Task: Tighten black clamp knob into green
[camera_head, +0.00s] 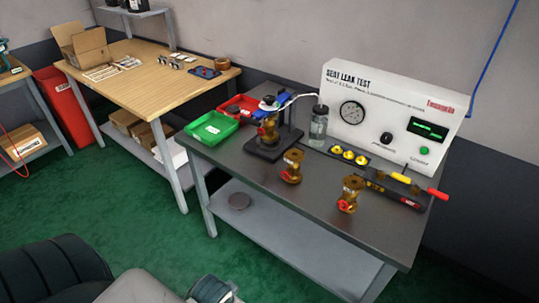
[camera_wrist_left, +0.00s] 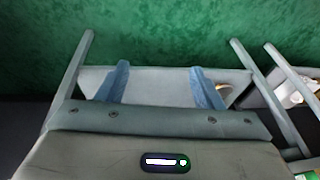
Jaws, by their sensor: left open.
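A black clamp stand (camera_head: 275,146) stands on the grey bench, holding an upright brass valve (camera_head: 267,131) with a red part low on it. A small dark knob (camera_head: 268,100) with blue beneath it sits on top of the valve; I cannot tell for certain that it is the clamp knob. No green mark shows on it at this size. My left gripper (camera_wrist_left: 163,86) is open and empty in the left wrist view, its two bluish fingers wide apart over a grey shelf and green floor. It is away from the clamp stand. My right gripper is not in view.
Green (camera_head: 211,129) and red (camera_head: 241,105) bins stand left of the stand. A glass bottle (camera_head: 318,124) and the white seat leak test box (camera_head: 392,112) stand behind. Two loose brass valves (camera_head: 291,167) (camera_head: 349,195) stand in front. The bench's front left is clear.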

